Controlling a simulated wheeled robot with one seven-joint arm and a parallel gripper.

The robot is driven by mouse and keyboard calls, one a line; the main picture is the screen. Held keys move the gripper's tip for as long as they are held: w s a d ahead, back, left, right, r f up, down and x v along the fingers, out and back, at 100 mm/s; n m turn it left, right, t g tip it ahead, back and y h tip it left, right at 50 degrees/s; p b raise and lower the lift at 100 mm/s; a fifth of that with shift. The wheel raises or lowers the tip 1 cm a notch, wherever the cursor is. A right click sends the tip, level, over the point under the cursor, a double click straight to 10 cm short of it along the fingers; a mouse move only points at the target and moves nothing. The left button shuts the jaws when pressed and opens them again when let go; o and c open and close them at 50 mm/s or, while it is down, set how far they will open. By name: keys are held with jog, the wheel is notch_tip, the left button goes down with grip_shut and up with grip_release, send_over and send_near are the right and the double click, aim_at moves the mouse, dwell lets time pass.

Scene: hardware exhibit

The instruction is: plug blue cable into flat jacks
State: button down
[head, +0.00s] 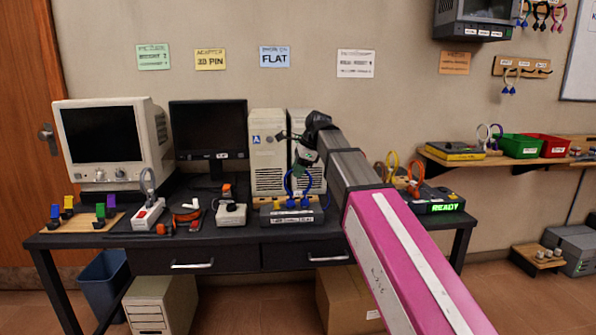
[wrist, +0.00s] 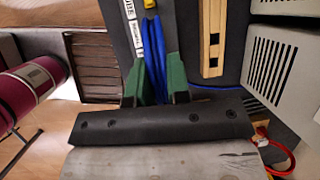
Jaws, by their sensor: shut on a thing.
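The blue cable (head: 299,181) stands as an upright loop on a low dark box (head: 282,216) with a pale label on its front, in the head view. Its two blue plugs (head: 298,204) are at the box's top; I cannot tell how deep they sit. My gripper (head: 303,168) is at the top of the loop. In the wrist view the green fingers (wrist: 153,88) are shut on the blue cable (wrist: 154,55). A pale strip with two dark slots (wrist: 212,40) lies to the right of it. A blue sign (head: 275,56) reading "FLAT" hangs on the wall.
Beige computer cases (head: 268,150) stand close behind the box. A white power block (head: 231,214) and a red cable (head: 186,216) lie to its left. Yellow and orange cables (head: 414,178) stand right of my arm, near a lit "READY" display (head: 444,208). The dark desk's front edge is narrow.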

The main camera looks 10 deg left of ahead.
jog(key=shift+f, duration=0.25)
dwell(0.5)
jog(key=shift+c, duration=1.8)
grip_release()
jog(key=shift+r, duration=0.1)
jog(key=shift+v, duration=3.7)
